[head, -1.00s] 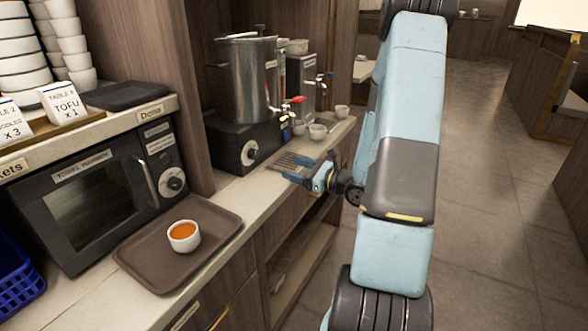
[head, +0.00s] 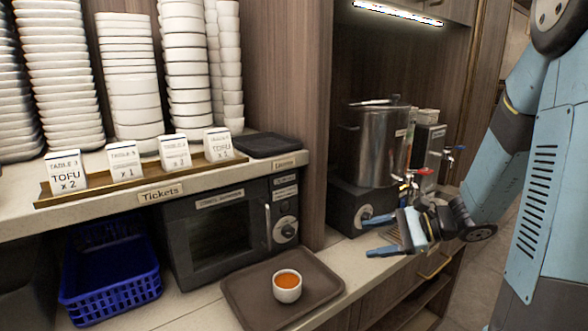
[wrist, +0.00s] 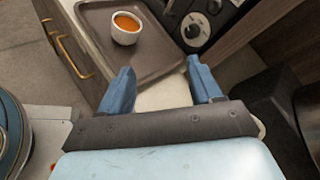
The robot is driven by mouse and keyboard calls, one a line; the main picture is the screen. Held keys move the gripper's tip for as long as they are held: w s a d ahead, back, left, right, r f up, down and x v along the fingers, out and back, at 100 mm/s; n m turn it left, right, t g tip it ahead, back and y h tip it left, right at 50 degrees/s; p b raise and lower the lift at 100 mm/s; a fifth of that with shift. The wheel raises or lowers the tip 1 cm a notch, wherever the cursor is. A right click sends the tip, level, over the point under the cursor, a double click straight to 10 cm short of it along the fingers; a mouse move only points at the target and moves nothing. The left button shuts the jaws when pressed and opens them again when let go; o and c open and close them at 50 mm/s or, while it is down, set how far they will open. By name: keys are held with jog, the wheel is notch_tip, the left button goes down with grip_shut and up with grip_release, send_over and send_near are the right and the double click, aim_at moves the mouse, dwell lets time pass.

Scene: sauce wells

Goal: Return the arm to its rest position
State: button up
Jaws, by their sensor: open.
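My gripper (head: 372,236) is open and empty, with blue fingers spread apart. In the head view it is held over the counter, between the brown tray and the metal urn. My arm reaches in from the right side. In the wrist view my gripper's fingers (wrist: 160,84) point toward the tray, with bare counter showing between them. A white cup of orange sauce (head: 287,285) stands upright on the brown tray (head: 244,301), apart from the gripper. The cup also shows in the wrist view (wrist: 126,35).
A microwave-like towel warmer (head: 217,232) stands behind the tray, with a blue basket (head: 108,275) to its left. The metal urn (head: 376,146) on its black base is close behind my gripper. Stacked white bowls and ticket cards (head: 124,160) fill the shelf above.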

jog(key=s+a+r+n+g+h, duration=0.1)
jog(key=s+r+n+g+h, duration=0.3)
jog(key=s+n+h, duration=0.5)
jog(key=s+d+r+n+t+h, duration=0.4)
jog(key=s+d+r+t, duration=0.1)
jog(key=r, duration=0.4)
jog(key=shift+s+d+n+t, duration=0.15)
jog(key=shift+s+n+t, duration=0.35)
jog(key=shift+s, duration=0.5)
